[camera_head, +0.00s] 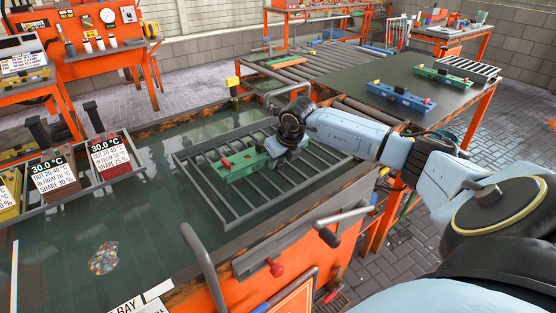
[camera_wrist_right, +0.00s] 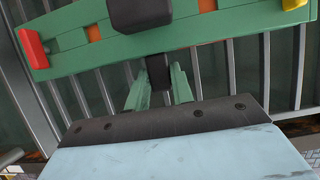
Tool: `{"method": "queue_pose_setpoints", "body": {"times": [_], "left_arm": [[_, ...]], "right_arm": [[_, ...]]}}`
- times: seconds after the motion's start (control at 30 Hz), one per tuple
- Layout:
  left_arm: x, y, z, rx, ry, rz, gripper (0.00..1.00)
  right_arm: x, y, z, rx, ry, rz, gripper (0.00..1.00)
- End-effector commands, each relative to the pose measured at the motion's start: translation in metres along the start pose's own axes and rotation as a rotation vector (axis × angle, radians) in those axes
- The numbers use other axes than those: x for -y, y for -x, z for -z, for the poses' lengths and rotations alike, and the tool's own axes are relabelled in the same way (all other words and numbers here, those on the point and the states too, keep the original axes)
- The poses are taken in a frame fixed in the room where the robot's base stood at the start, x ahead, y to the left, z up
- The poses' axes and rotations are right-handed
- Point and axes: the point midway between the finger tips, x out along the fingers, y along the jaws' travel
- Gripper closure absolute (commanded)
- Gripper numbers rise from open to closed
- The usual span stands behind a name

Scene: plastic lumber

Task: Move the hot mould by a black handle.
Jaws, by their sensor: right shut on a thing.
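The green mould (camera_head: 236,168) lies on a slatted metal rack (camera_head: 262,206) on the dark wet bench. A red piece stands on it, and in the right wrist view the mould (camera_wrist_right: 215,32) shows a red end, a yellow piece and a black block on top. My right gripper (camera_head: 275,152) is at the mould's right end in the head view. In the right wrist view, a short black handle (camera_wrist_right: 159,72) sticks out from the mould towards my wrist, and my right gripper is shut on it. The fingertips are partly hidden. My left gripper is not in view.
A roller strip (camera_head: 350,110) separates this bench from a dark table (camera_head: 425,112) with a blue mould (camera_head: 400,97) and another green mould (camera_head: 443,78). Boxes with temperature cards (camera_head: 110,155) stand left. A bent grey rail (camera_head: 205,265) rises at the front edge.

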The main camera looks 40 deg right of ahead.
Motion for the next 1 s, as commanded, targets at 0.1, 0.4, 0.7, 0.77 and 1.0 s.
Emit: {"method": "queue_pose_setpoints", "body": {"times": [0.1, 0.4, 0.7, 0.77, 1.0], "left_arm": [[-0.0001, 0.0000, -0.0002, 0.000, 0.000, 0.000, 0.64], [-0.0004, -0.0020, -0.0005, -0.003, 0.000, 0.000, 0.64], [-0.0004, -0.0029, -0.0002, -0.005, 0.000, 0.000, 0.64], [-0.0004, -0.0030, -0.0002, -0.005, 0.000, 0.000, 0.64], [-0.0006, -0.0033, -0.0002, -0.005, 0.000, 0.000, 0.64]], "right_arm": [[0.0004, 0.0028, -0.0036, 0.011, -0.001, 0.000, 1.00], [0.0004, -0.0008, -0.0021, 0.010, -0.001, 0.000, 1.00], [0.0004, -0.0029, -0.0007, 0.009, -0.001, -0.001, 1.00], [0.0003, -0.0032, -0.0005, 0.008, -0.001, -0.001, 1.00], [0.0003, -0.0039, 0.0003, 0.006, -0.002, -0.001, 0.74]]}}
